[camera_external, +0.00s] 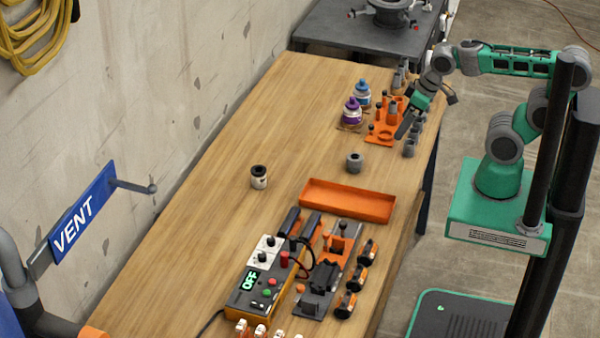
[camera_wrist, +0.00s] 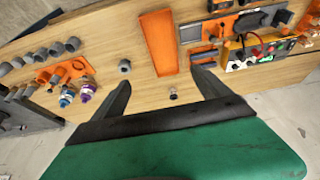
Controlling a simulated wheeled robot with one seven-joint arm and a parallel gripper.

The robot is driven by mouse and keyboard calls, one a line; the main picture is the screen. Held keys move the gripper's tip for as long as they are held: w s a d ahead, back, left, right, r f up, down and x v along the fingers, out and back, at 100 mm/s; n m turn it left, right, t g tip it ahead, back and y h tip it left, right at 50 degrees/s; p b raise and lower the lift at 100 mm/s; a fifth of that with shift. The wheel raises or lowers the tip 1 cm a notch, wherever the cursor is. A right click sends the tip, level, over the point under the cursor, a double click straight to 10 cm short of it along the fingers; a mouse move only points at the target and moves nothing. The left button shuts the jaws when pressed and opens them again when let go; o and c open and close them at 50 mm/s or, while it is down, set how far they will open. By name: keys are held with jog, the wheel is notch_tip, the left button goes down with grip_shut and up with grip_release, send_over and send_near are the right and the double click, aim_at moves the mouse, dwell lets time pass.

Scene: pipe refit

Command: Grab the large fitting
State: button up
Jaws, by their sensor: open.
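A grey ring-shaped fitting (camera_external: 354,162) stands alone on the wooden table, behind the orange tray. It also shows in the wrist view (camera_wrist: 124,66), left of the tray and apart from my fingers. Several more grey fittings (camera_external: 409,148) stand in a row along the table's right edge; in the wrist view that row (camera_wrist: 41,54) is at upper left. I cannot tell for sure which is the large one. My gripper (camera_external: 403,130) is over the far right part of the table, near the row and the orange rack. Its fingers (camera_wrist: 161,77) are spread and empty.
The orange rack (camera_external: 383,134) holds small parts beside purple (camera_external: 352,112) and blue (camera_external: 362,93) bottles. An empty orange tray (camera_external: 347,201), a small black-and-white jar (camera_external: 259,177) and a control box (camera_external: 257,290) stand nearer.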

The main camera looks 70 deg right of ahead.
jog(key=shift+c, duration=0.8)
